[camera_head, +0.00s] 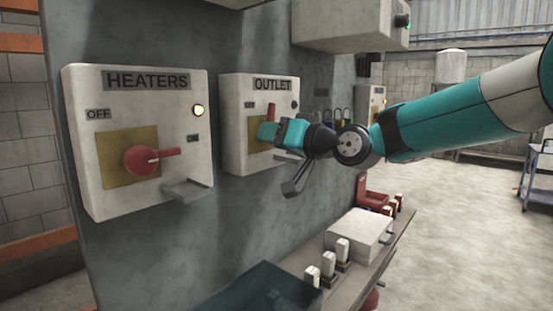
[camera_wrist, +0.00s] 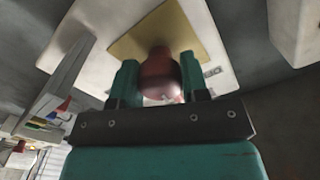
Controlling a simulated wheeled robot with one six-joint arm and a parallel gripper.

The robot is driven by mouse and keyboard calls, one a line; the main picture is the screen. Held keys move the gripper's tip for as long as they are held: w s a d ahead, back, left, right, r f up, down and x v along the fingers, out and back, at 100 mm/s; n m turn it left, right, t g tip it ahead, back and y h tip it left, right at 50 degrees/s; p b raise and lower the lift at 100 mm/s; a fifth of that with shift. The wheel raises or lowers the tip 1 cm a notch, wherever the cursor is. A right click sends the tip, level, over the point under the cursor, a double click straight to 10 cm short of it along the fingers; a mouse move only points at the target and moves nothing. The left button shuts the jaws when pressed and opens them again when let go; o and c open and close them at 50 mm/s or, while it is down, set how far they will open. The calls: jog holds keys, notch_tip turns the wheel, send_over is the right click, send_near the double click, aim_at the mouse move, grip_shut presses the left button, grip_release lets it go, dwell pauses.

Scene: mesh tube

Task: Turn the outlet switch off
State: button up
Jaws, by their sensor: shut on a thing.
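The outlet switch box (camera_head: 232,110), a pale box labelled OUTLET, is on the grey panel in the middle of the head view. My gripper (camera_head: 268,132) reaches it from the right and covers most of its switch in that view. In the wrist view, the red switch knob (camera_wrist: 159,72) sits on a yellow plate (camera_wrist: 190,30). The two teal fingers of my gripper (camera_wrist: 159,82) are shut on the knob, one on each side. The lever's exact angle is hard to tell.
Below stands a bench with a white case (camera_head: 352,237). A grey box (camera_head: 350,28) is above my arm.

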jog(key=shift+n+b, duration=1.2)
jog(key=shift+b, duration=0.2)
jog(key=shift+r, duration=0.1)
jog(key=o, duration=0.9)
jog(key=shift+a, duration=0.1)
jog(key=shift+s+d+b, duration=0.2)
jog(key=shift+d+b, duration=0.1)
jog(key=b+v, duration=0.4)
jog(key=v, duration=1.2)
jog(key=shift+s+d, duration=0.3)
